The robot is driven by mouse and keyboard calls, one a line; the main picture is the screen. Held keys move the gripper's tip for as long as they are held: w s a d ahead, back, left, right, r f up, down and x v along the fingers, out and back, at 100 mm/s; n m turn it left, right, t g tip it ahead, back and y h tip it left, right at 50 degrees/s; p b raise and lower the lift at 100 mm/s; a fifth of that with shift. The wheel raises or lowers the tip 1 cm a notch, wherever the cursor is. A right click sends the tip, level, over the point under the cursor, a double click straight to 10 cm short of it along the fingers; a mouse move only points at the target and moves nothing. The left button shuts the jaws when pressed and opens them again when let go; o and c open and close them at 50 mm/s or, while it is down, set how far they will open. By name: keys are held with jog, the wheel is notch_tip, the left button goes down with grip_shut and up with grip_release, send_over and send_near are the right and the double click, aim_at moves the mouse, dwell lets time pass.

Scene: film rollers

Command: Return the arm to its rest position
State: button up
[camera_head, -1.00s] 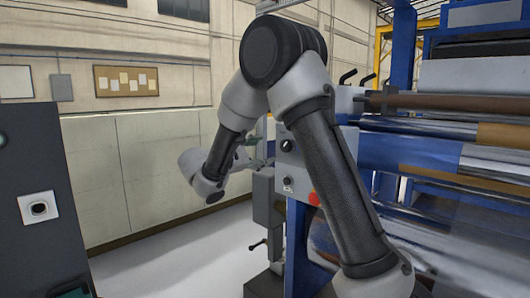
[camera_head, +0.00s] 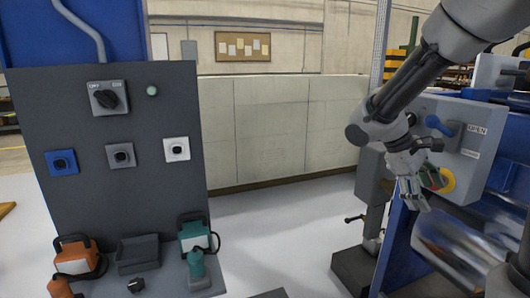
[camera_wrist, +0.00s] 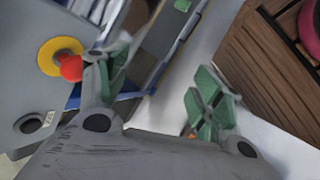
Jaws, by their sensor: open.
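My arm reaches in from the upper right in the head view. My gripper (camera_head: 412,190) hangs at its end, pointing down, beside the grey control box of the blue roller machine. In the wrist view my gripper (camera_wrist: 160,88) shows its two green-padded fingers spread wide apart, with nothing between them.
The machine's control box (camera_head: 480,125) has a blue-handled switch and a red-yellow button (camera_wrist: 70,67) close to my gripper. A dark grey panel (camera_head: 160,90) with switches stands left, with orange and teal devices on its shelf. A brown slatted surface (camera_wrist: 275,65) lies right in the wrist view. White floor is clear between.

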jog(key=s+a+r+m+t+y, duration=0.1)
jog(key=s+r+m+t+y, duration=0.2)
jog(key=s, duration=0.4)
jog(key=s+a+r+m+t+y, duration=0.1)
jog(key=s+r+m+t+y, duration=0.1)
jog(key=s, duration=0.5)
jog(key=shift+s+a+r+m+t+y, duration=0.35)
jog(key=shift+a+r+m+t+y, duration=0.05)
jog(key=shift+m+y, duration=0.45)
